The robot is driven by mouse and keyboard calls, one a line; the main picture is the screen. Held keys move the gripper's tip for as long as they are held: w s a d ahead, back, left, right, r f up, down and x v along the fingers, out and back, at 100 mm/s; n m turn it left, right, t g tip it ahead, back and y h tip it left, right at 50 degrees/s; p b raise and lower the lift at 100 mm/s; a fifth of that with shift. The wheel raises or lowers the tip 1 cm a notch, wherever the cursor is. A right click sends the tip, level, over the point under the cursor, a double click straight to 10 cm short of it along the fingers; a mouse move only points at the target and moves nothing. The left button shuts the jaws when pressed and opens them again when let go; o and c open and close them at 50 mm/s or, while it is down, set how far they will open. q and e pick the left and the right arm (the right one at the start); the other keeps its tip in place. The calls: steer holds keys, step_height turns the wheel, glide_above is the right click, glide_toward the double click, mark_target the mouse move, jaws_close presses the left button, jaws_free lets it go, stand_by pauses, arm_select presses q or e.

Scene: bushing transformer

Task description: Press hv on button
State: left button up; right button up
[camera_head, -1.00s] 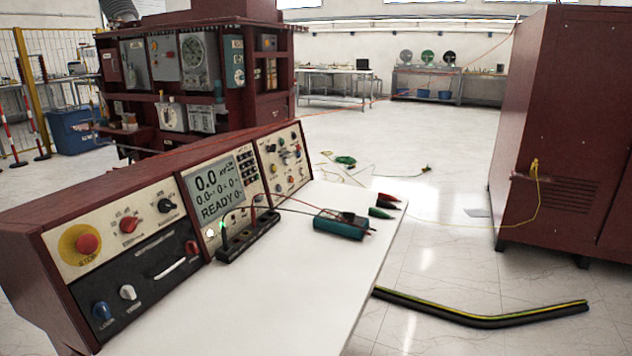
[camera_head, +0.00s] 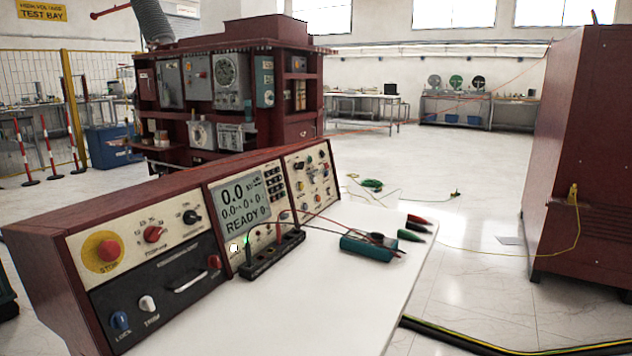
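The control console (camera_head: 45,230) stands on a white table and faces right and toward me. Its display (camera_head: 241,206) reads 0.0 and READY. Below the display are a small white lit button (camera_head: 234,247) and a green light (camera_head: 247,240) beside it. A red STOP button (camera_head: 107,250) on a yellow disc is at the panel's left. Several other knobs and buttons sit across the panel, and their labels are too small to read, so I cannot tell which is HV on. Neither of my grippers is in view.
A black terminal strip (camera_head: 270,257) with leads lies in front of the display. A teal meter (camera_head: 367,247) and red and green clips (camera_head: 418,219) are on the white table (camera_head: 310,305). A dark red cabinet (camera_head: 570,150) stands at the right, with open floor between.

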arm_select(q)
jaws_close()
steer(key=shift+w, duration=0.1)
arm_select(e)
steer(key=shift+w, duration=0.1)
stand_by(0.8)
arm_select(q)
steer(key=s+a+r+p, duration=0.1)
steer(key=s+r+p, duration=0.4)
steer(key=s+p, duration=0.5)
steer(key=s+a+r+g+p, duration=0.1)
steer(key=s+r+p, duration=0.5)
steer(key=p, duration=1.9)
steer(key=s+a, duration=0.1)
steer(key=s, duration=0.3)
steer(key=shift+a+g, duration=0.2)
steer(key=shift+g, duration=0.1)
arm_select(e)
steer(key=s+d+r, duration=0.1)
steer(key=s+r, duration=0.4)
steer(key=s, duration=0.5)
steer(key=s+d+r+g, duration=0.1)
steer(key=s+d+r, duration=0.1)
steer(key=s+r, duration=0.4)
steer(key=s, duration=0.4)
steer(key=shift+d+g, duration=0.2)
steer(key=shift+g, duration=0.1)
